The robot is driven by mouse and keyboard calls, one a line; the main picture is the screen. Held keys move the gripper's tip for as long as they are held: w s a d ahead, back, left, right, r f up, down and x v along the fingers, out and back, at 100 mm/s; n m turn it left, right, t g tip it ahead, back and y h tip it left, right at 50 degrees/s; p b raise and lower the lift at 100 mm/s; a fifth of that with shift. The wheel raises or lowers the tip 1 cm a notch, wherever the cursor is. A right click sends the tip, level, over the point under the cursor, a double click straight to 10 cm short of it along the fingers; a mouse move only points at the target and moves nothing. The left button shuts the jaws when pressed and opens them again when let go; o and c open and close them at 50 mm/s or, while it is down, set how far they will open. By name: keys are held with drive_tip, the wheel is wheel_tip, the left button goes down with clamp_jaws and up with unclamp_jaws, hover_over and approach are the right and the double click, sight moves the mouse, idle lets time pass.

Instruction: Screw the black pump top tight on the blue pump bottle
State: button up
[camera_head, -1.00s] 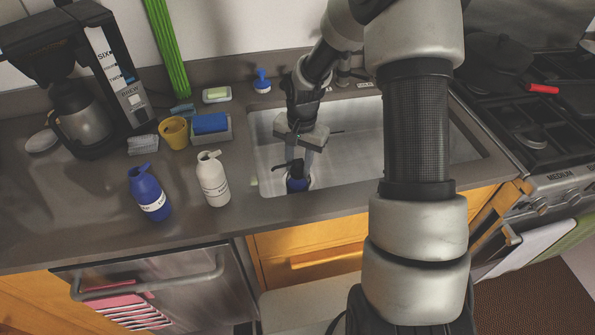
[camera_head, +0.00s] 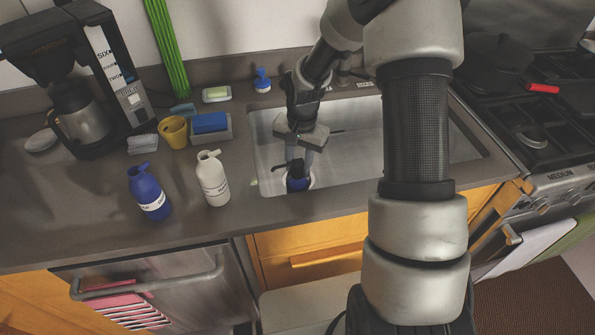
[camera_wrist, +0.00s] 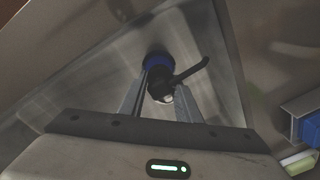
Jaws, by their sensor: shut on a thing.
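The blue pump bottle (camera_head: 298,184) stands at the front left of the sink, mostly hidden under my gripper; a bit of its blue body (camera_wrist: 157,61) shows in the wrist view. The black pump top (camera_wrist: 161,86) sits over the bottle, its spout (camera_wrist: 190,72) pointing to the upper right in the wrist view and left in the head view. My gripper (camera_head: 301,162) comes down from above with its two fingers (camera_wrist: 160,98) shut around the pump top. I cannot tell how tightly the top sits on the bottle's neck.
Another blue bottle (camera_head: 148,193) and a white pump bottle (camera_head: 212,180) stand on the counter left of the sink (camera_head: 350,150). A yellow cup (camera_head: 174,133), a caddy with a blue sponge (camera_head: 210,125) and a coffee maker (camera_head: 83,85) stand behind them.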

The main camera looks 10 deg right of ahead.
idle(0.3)
drive_tip(key=m+b, duration=0.2)
drive_tip(key=m, duration=0.1)
drive_tip(key=shift+f, duration=0.15)
drive_tip(key=shift+s+m+b, duration=0.1)
drive_tip(key=shift+m+b, duration=0.25)
drive_tip(key=shift+m, duration=1.15)
drive_tip(key=shift+m, duration=0.8)
drive_tip(key=m, duration=0.3)
drive_tip(key=shift+s+m, duration=0.1)
drive_tip(key=shift+m, duration=0.2)
drive_tip(key=shift+f+m, duration=0.1)
drive_tip(key=shift+m, duration=0.4)
